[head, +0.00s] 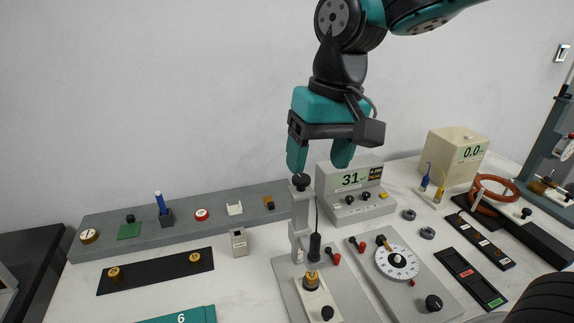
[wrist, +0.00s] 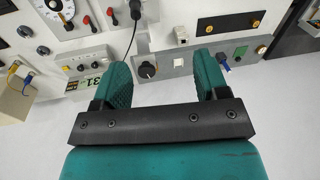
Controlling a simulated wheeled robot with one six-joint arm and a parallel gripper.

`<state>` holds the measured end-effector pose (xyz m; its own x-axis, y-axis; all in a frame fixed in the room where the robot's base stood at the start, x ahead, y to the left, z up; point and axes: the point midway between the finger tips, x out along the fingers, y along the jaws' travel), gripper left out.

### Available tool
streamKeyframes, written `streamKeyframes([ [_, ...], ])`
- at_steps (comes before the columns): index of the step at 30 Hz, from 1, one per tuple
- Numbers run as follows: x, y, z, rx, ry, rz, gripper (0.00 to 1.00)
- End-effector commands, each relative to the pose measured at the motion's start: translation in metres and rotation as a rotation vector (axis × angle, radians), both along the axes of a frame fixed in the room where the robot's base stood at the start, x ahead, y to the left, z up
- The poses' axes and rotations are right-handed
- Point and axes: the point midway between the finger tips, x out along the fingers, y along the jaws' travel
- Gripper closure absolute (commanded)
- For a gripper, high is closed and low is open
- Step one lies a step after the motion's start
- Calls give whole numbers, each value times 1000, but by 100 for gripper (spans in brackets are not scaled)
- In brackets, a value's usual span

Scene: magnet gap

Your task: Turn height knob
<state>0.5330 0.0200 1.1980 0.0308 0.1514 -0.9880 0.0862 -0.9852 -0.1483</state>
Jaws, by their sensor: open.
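A black knob (head: 301,182) sits on top of a grey upright post (head: 300,212) on a grey base plate; I take it to be the height knob. My gripper (head: 319,166) is open and points down, with teal fingers and nothing between them. In the head view its left finger is just above and behind or over the knob; the exact depth I cannot tell. In the wrist view the knob (wrist: 148,70) shows between the open fingers (wrist: 160,66), nearer the left one, with no contact visible.
A meter reading 31 (head: 350,180) stands just right of the post. A black probe (head: 314,246) with a cable hangs beside it. A dial plate (head: 397,262) lies front right. A long grey rail (head: 180,220) with small parts runs left.

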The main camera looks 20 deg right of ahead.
Motion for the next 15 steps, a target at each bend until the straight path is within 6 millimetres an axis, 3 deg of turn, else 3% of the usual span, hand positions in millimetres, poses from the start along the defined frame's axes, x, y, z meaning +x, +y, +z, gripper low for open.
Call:
streamKeyframes([
  [1,28,-4,20,-32,18,-110,33],
  [3,60,-10,36,-73,39,-269,33],
  [6,93,-16,51,-112,61,-457,33],
  [11,117,-20,59,-137,78,-614,33],
  [15,119,-20,45,-141,83,-633,33],
])
